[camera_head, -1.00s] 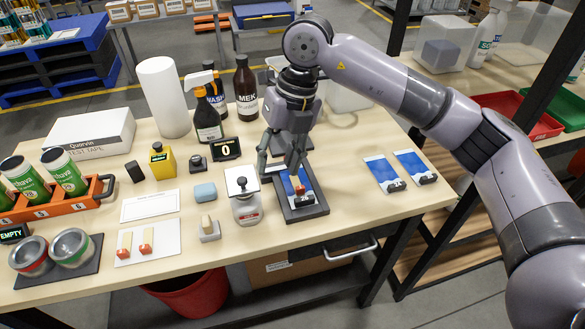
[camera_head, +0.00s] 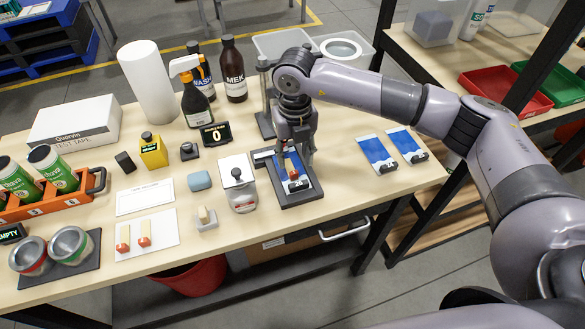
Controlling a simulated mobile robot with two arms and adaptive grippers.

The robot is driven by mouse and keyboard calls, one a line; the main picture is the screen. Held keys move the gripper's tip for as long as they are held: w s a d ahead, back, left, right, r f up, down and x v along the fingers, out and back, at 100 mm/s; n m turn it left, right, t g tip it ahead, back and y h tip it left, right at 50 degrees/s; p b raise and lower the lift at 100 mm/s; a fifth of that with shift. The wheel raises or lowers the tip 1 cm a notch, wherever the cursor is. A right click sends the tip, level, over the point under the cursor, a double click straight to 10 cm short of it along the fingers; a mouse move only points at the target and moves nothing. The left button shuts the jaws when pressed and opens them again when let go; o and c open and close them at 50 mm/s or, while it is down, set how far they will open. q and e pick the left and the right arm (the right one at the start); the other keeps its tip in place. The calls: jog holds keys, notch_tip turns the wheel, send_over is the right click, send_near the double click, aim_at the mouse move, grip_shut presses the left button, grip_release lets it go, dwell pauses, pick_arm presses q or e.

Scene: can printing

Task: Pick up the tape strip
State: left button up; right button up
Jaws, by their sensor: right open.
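Two pale strips with red ends lie side by side on a white card at the front left: a left strip (camera_head: 123,238) and a right strip (camera_head: 144,233). A similar small red piece (camera_head: 293,175) shows on a blue and white panel (camera_head: 287,161) in a dark grey fixture (camera_head: 308,198). I cannot tell whether a pale strip runs under it. My right gripper (camera_head: 300,160) is open, pointing down just above this panel, close behind the red piece. Its fingers hide part of the panel. My left gripper is not in view.
A white-topped device with a black knob (camera_head: 238,176) stands just left of the fixture. Two more blue and white panels (camera_head: 376,153) lie to the right. Bottles, including a brown MEK bottle (camera_head: 233,75), stand behind. Bare table lies between fixture and right panels.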

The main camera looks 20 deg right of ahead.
aim_at(293, 168)
jog(key=shift+f+p, duration=0.3)
notch_tip(293, 168, down, 4)
jog(key=shift+a+r+p, duration=0.15)
jog(key=shift+p, duration=0.85)
jog(key=shift+f, duration=0.5)
jog(key=c, duration=0.9)
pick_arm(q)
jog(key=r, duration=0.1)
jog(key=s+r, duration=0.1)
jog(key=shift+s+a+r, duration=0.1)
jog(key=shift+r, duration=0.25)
pick_arm(e)
jog(key=shift+r, duration=0.1)
jog(key=shift+w+r, duration=0.1)
jog(key=shift+r, duration=0.45)
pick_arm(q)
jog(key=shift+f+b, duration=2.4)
pick_arm(e)
jog(key=shift+r, duration=9.95)
